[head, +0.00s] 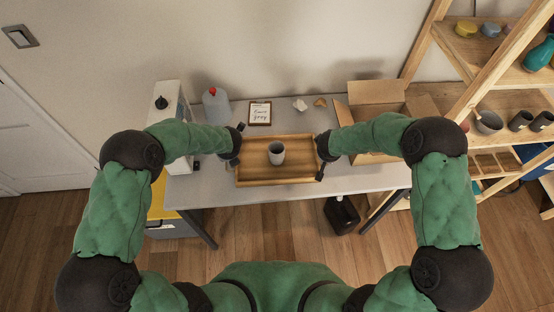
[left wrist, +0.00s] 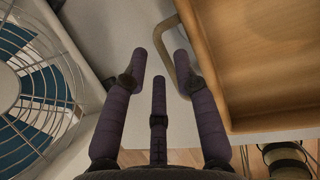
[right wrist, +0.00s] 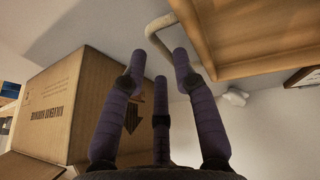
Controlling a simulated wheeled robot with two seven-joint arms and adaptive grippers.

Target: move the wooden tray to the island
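The wooden tray (head: 255,180) lies at the front middle of the grey table, with a grey cup (head: 277,153) standing upright on it. My left gripper (head: 235,158) is at the tray's left end. In the left wrist view its fingers (left wrist: 160,62) are apart around the metal loop handle (left wrist: 168,42), with one finger inside the loop beside the tray wall (left wrist: 205,65). My right gripper (head: 321,166) is at the right end. In the right wrist view its fingers (right wrist: 163,62) are likewise apart around the other handle (right wrist: 158,28). Contact with the handles is unclear.
A white box-shaped fan (left wrist: 35,80) stands left of the tray. An open cardboard box (right wrist: 50,105) stands to the right. A jug (head: 216,106), a framed sign (head: 260,113) and small pieces (head: 300,104) lie behind. Wooden shelves (head: 490,60) are at the right.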

